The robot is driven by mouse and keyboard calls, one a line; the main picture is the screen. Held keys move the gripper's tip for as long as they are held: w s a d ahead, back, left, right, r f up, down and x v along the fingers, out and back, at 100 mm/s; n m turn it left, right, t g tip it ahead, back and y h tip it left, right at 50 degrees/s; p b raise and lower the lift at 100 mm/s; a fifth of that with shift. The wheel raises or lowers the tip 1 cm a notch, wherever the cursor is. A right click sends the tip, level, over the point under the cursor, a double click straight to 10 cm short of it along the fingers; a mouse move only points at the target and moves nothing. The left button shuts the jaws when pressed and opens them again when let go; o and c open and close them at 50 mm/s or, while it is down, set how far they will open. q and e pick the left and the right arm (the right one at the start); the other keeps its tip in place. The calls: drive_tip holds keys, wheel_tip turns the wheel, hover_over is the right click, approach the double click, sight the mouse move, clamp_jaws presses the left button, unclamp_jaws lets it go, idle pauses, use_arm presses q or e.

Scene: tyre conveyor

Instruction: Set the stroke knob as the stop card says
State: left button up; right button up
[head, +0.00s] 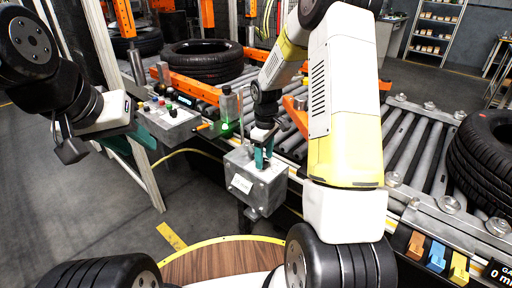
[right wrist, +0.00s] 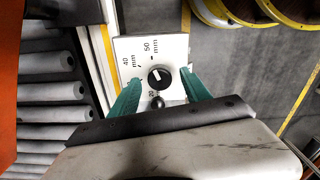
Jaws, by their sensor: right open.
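The stroke knob (right wrist: 158,76) is a round black knob on a white dial plate (right wrist: 135,47). I cannot tell exactly which mark the knob points to. In the head view the knob's grey box (head: 270,190) stands beside the conveyor, with a small white label (head: 241,185) too small to read. My right gripper (head: 263,155) is over the box top; its teal fingers (right wrist: 158,92) are open on either side of the knob. My left gripper (head: 70,150) hangs at the left, apart from everything; its jaw state is unclear.
A button panel (head: 168,118) stands left of the box. Tyres (head: 203,58) lie on the roller conveyor (head: 415,150). Orange, blue and yellow pieces (head: 437,256) and a partly cut-off display (head: 497,274) are at lower right. Floor at left is clear.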

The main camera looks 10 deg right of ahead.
drive_tip(key=shift+f, duration=0.4)
clamp_jaws()
drive_tip(key=shift+m, duration=2.3)
unclamp_jaws()
drive_tip(key=shift+r, duration=0.1)
